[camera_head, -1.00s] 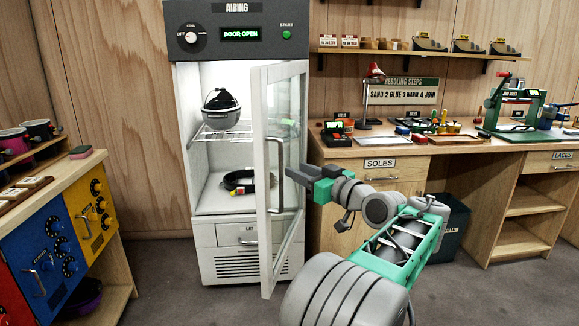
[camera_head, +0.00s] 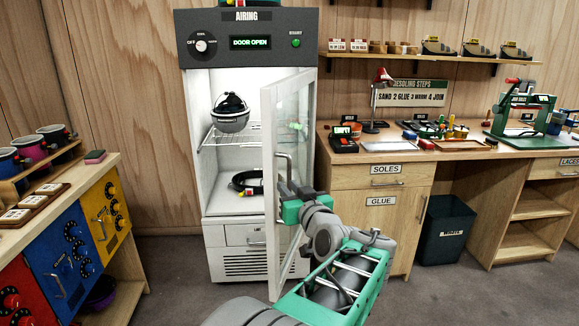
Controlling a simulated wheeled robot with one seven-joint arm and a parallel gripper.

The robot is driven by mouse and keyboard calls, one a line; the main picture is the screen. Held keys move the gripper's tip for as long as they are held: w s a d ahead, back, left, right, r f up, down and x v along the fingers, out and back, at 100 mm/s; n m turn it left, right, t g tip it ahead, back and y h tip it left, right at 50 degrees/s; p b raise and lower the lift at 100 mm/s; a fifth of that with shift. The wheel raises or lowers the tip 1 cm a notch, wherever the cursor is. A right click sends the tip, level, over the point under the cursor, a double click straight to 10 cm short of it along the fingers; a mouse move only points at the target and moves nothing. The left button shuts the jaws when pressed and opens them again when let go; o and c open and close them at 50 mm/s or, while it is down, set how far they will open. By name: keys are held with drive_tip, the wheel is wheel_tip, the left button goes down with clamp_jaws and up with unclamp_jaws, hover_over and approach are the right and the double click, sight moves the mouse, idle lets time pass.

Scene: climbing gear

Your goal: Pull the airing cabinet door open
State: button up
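The airing cabinet (camera_head: 190,130) stands upright at the centre, and its display (camera_head: 250,42) reads "DOOR OPEN". Its white-framed glass door (camera_head: 269,140) stands well ajar, hinged on the right, with its free edge toward me. The metal door handle (camera_head: 285,165) is on the outer face near the free edge. My gripper (camera_head: 288,192) is at the lower part of this handle, close against the door. The fingers overlap the handle and are partly hidden by the green gripper body, so their grip is unclear.
Inside the cabinet are a dark helmet-like item (camera_head: 231,113) on a wire shelf and a dark coiled item (camera_head: 246,182) below. A workbench (camera_head: 345,176) stands right of the door, with a dark bin (camera_head: 446,230). A colourful cabinet (camera_head: 68,245) stands left. Floor before the door is partly clear.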

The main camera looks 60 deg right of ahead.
sight(289, 173)
drive_tip(key=shift+h, duration=0.7)
drive_tip(key=w+d, duration=0.1)
drive_tip(key=d, duration=0.1)
drive_tip(key=w+d, duration=0.3)
drive_tip(key=d, duration=0.1)
drive_tip(key=shift+w+d+r+p, duration=0.25)
drive_tip(key=shift+w+d+p, duration=0.05)
drive_tip(key=shift+d+p, duration=0.1)
drive_tip(key=shift+c, duration=0.4)
clamp_jaws()
